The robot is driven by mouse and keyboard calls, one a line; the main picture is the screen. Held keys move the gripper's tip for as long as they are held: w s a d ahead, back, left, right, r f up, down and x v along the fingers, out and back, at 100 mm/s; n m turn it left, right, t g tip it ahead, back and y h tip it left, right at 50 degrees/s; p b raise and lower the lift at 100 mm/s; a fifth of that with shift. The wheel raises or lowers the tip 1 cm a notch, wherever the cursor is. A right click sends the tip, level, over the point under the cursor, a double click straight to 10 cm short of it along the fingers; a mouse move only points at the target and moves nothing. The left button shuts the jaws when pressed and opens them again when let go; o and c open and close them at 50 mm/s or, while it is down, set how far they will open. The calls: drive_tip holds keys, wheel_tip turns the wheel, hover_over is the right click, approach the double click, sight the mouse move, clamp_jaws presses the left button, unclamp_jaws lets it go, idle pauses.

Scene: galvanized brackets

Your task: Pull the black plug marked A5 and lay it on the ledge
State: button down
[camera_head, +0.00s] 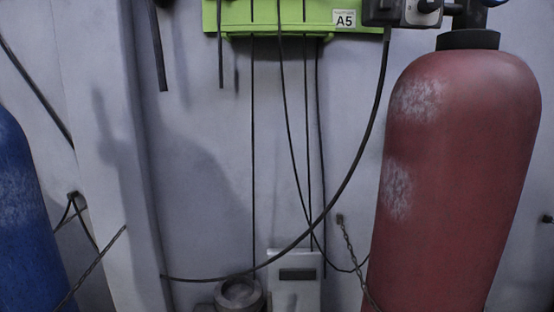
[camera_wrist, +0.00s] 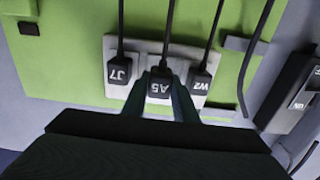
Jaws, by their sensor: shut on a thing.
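The black plug marked A5 (camera_wrist: 160,86) sits between the two fingers of my gripper (camera_wrist: 161,98), which is shut on it, in the wrist view. Its lettering is upside down there and its cable runs to the top edge. It is in front of a white plate (camera_wrist: 145,54) on a green panel (camera_wrist: 75,50); I cannot tell whether it is fully seated. In the head view, a white A5 label (camera_head: 345,19) is on the green panel (camera_head: 265,14). My gripper and the plug are not identifiable there. I cannot make out the ledge for certain.
Black plugs J7 (camera_wrist: 119,71) and W2 (camera_wrist: 200,80) flank A5 closely, each with a cable. A dark box (camera_wrist: 292,90) is at right. In the head view, cables hang down the wall, with a red cylinder (camera_head: 455,160) right and a blue one (camera_head: 22,220) left.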

drive_tip(key=shift+w+r+p, duration=0.1)
drive_tip(key=shift+w+p, duration=1.05)
drive_tip(key=shift+w, duration=0.1)
drive_tip(key=shift+p, duration=0.35)
drive_tip(key=s+b, duration=0.3)
drive_tip(key=s, duration=0.3)
drive_tip(key=shift+s, duration=0.2)
